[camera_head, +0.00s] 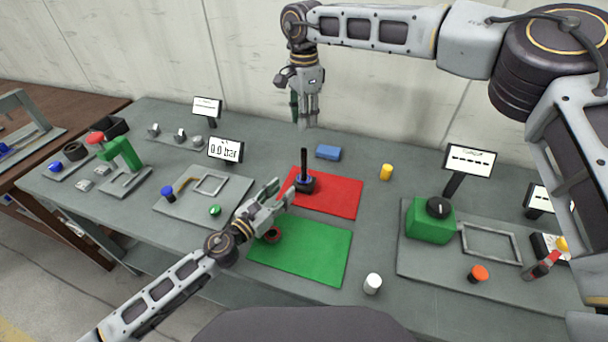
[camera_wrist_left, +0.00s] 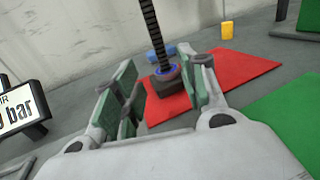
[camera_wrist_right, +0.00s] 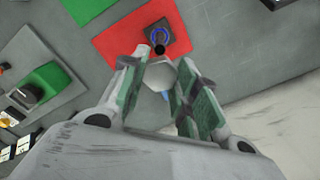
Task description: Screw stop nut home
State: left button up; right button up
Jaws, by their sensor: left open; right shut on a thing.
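The screw jack (camera_head: 305,184) stands on the red mat (camera_head: 340,199), with a dark upright threaded spindle (camera_head: 304,162) and a blue ring at its base. The spindle (camera_wrist_left: 153,35) also rises in the left wrist view. My right gripper (camera_head: 307,122) is above the spindle, shut on a pale grey hexagonal nut (camera_wrist_right: 160,76). In the right wrist view the spindle's tip shows at the nut's far edge; I cannot tell the gap between them. My left gripper (camera_head: 284,192) is open and empty at the red mat's left edge, its fingers (camera_wrist_left: 165,78) pointing toward the jack.
A dark reddish ring (camera_head: 272,235) lies on the green mat (camera_head: 315,255), close to my left gripper. A blue block (camera_head: 328,152), a yellow cylinder (camera_head: 386,172) and a white cylinder (camera_head: 373,284) stand about. Fixture plates with displays occupy both sides of the table.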

aim_at(302, 172)
pick_arm(q)
jog(key=shift+x, duration=5.9)
grip_shut()
